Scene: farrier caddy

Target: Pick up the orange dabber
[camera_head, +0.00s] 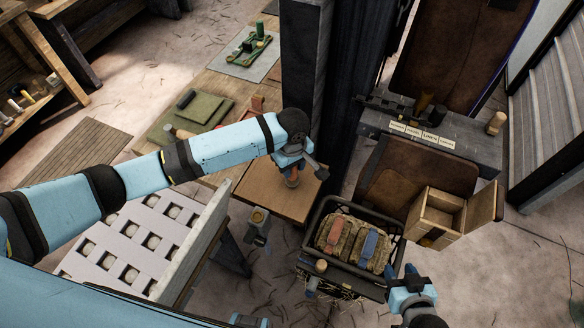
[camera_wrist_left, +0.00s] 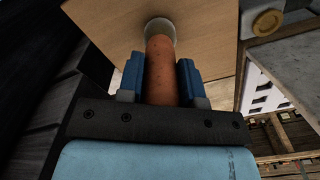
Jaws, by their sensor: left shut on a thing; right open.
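The orange dabber (camera_wrist_left: 163,80) shows in the left wrist view as an orange cylinder with a pale round end at its far side, against a light wooden surface (camera_wrist_left: 105,35). My left gripper (camera_wrist_left: 162,75) is shut on it, one blue finger on each side. In the head view the dabber (camera_head: 292,179) shows as a small orange piece below my left gripper (camera_head: 292,160), over the wooden board (camera_head: 270,196). I cannot tell whether it touches the board. My right gripper (camera_head: 405,277) is open and empty at the lower right, beside the black crate.
A black crate (camera_head: 316,222) holds a straw-coloured bundle with a red and a blue item. An open wooden box (camera_head: 437,211) stands to its right. A dark post (camera_head: 303,62) rises right behind my left gripper. A white slotted rack (camera_head: 125,247) lies at the lower left.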

